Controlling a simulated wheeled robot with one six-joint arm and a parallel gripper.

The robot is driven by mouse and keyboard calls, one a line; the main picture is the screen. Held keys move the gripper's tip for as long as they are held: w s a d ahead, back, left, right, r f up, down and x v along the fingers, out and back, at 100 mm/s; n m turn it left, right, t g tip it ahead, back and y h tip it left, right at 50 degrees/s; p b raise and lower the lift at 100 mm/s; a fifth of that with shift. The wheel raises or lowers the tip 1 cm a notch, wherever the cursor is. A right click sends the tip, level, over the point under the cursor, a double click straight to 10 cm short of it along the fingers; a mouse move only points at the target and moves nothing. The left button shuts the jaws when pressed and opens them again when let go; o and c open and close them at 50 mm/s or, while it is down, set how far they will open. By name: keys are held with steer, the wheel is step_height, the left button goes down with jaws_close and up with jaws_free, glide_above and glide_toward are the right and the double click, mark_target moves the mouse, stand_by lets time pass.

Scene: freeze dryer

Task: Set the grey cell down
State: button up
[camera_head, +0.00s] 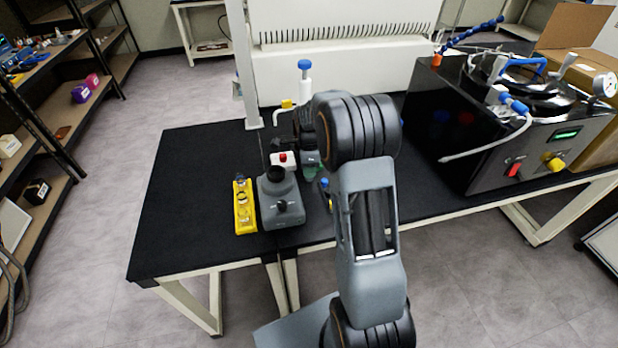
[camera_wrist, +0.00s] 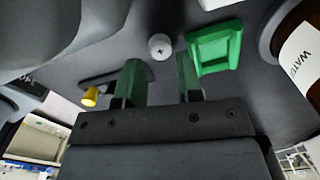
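In the wrist view a small round grey piece with a dark cross on its face, which looks like the end of the grey cell (camera_wrist: 160,46), shows just beyond my fingertips. My gripper (camera_wrist: 162,68) has two green fingers standing apart. The grey piece lies in line with the space between them, with a gap showing on both sides, so they do not appear to touch it. A green square holder (camera_wrist: 215,48) is close on its right, on a dark grey surface. In the head view my arm hides the gripper's fingers and the cell.
A bottle with a white label (camera_wrist: 302,48) stands close on the right in the wrist view, and a yellow tip (camera_wrist: 90,97) at left. On the black table (camera_head: 180,185) are a yellow tray (camera_head: 245,224) and a grey device (camera_head: 280,212). The table's left part is clear.

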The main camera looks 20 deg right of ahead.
steer(key=shift+f, duration=1.65)
steer(key=shift+c, duration=0.2)
steer(key=c, duration=0.5)
steer(key=shift+r, duration=0.15)
